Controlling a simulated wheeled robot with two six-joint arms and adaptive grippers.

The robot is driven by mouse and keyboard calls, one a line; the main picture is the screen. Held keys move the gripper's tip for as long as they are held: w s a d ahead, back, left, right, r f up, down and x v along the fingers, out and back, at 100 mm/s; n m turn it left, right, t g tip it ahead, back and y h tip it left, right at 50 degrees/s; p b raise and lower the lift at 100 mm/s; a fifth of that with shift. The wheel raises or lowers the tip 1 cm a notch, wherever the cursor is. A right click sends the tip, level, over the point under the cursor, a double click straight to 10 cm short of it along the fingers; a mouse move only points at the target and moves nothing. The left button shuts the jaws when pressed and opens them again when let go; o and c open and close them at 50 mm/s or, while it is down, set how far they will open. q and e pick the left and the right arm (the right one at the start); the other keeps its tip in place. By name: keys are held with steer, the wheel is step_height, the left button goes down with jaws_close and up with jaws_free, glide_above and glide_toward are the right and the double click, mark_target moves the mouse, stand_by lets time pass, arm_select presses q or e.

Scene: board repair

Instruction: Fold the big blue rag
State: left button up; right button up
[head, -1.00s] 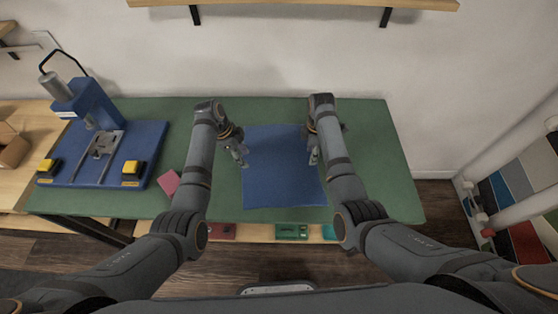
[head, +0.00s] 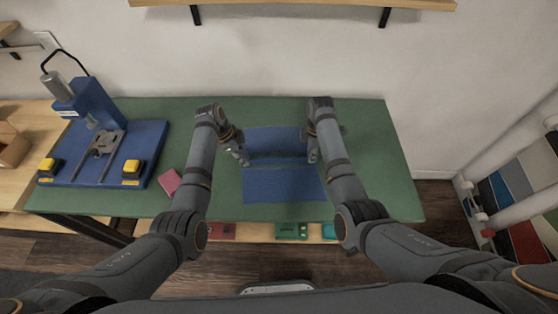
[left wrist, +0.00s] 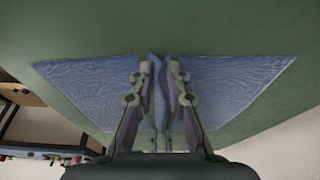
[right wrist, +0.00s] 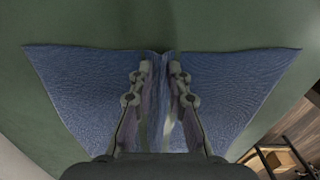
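The big blue rag (head: 285,184) lies on the green table mat, with a raised ridge running across its middle between my grippers. It also shows in the left wrist view (left wrist: 95,90) and the right wrist view (right wrist: 85,85), spread out on both sides of the fingers. My left gripper (head: 243,158) is at the rag's left edge, its fingers closed on a pinched-up fold (left wrist: 157,85). My right gripper (head: 312,156) is at the right edge, its fingers closed on the ridge (right wrist: 158,75) there. Parts of the rag's right edge are hidden by my right arm.
A blue press (head: 95,115) with yellow buttons stands on the left of the table. A small pink cloth (head: 169,182) lies between it and my left arm. The green mat (head: 380,150) is clear at the right. A wall rises behind the table.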

arm_select(q)
steer(key=shift+f, duration=0.1)
jaws_close()
arm_select(e)
steer(key=shift+s+f, duration=0.1)
jaws_close()
arm_select(q)
steer(key=shift+s, duration=0.1)
stand_by(0.7)
